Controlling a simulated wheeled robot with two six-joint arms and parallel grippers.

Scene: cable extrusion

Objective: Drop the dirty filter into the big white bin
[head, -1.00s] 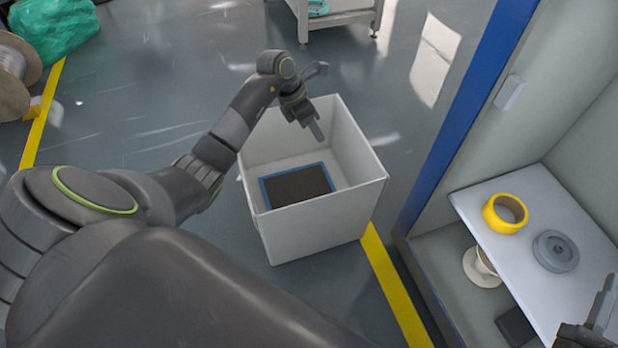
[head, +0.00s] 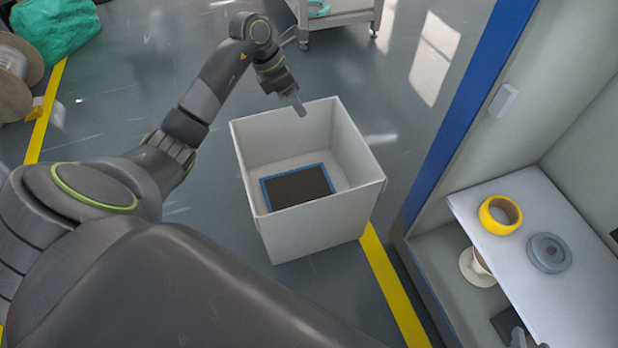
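The dirty filter, a dark panel with a blue frame (head: 298,187), lies on the floor of the big white bin (head: 318,228). The bin stands on the floor in the middle of the head view, its top open. My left gripper (head: 297,74) is above and beyond the bin's far rim, empty, its fingers spread apart. It is clear of the filter. Only a small grey part of my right gripper (head: 518,338) shows at the bottom edge on the right; the rest is out of frame.
A shelf at right holds a yellow ring (head: 500,214) and a grey disc (head: 549,252). A white spool (head: 478,268) is below it. A blue cabinet post (head: 465,118) stands right of the bin. A metal-legged table (head: 338,18) is behind.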

